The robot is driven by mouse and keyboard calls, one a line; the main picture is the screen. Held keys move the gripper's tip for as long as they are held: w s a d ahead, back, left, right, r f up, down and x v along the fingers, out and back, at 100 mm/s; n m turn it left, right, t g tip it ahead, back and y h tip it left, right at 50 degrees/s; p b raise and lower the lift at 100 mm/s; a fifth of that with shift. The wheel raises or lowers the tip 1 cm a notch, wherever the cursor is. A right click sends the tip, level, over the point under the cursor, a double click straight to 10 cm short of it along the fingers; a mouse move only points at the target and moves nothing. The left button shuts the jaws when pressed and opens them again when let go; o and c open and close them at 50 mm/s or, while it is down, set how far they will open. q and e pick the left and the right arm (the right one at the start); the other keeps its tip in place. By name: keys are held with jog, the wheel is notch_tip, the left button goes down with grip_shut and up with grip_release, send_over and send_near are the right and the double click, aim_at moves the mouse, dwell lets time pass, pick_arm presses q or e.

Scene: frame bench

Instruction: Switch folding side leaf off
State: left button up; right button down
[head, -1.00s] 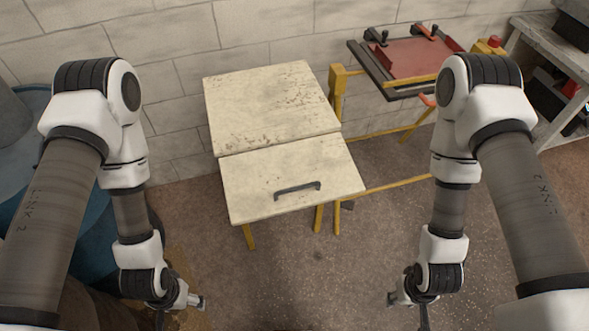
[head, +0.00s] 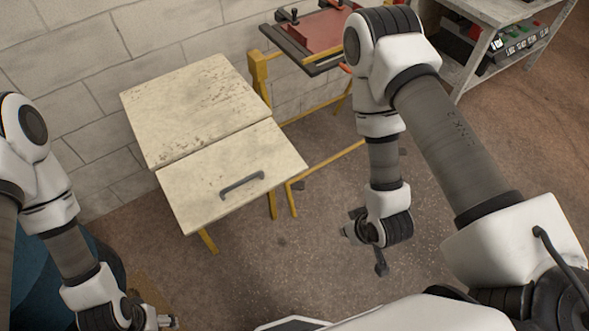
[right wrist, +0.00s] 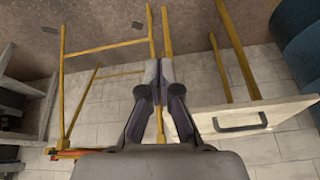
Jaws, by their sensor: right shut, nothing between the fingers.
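The folding side leaf (head: 205,200) is a pale, worn panel with a dark grey bar handle (head: 242,185). It is out roughly in line with the pale bench top (head: 190,110), with a seam between them. In the right wrist view the leaf (right wrist: 292,110) and its handle (right wrist: 240,123) show at the right. My right gripper (head: 346,232) is to the right of the leaf, apart from it; in the wrist view its fingers (right wrist: 162,70) are together and empty. My left gripper (head: 168,321) is at the bottom edge of the head view, too small to read.
Yellow frame legs and rails (head: 330,160) stand right of the leaf. A red-topped fixture (head: 312,32) is at the back, with a grey shelf (head: 490,25) to its right. A blue barrel (head: 40,275) is at the lower left. Floor right of my right arm is clear.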

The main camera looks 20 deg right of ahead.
jog(key=w+a+r+n+t+y, duration=0.1)
jog(key=w+a+r+t, duration=0.2)
jog(key=w+r, duration=0.8)
jog(key=shift+a+n+t+y+b, duration=0.15)
jog(key=shift+n+t+y+b, duration=0.25)
jog(key=shift+t, duration=0.8)
jog(key=b, duration=1.2)
send_near(296, 169)
jog(key=p+x, duration=0.1)
jog(key=x, duration=0.4)
jog(key=shift+w+a+r+p, duration=0.1)
jog(key=shift+w+r+p, duration=0.1)
jog(key=shift+w+p, duration=0.15)
jog(key=shift+f, duration=0.5)
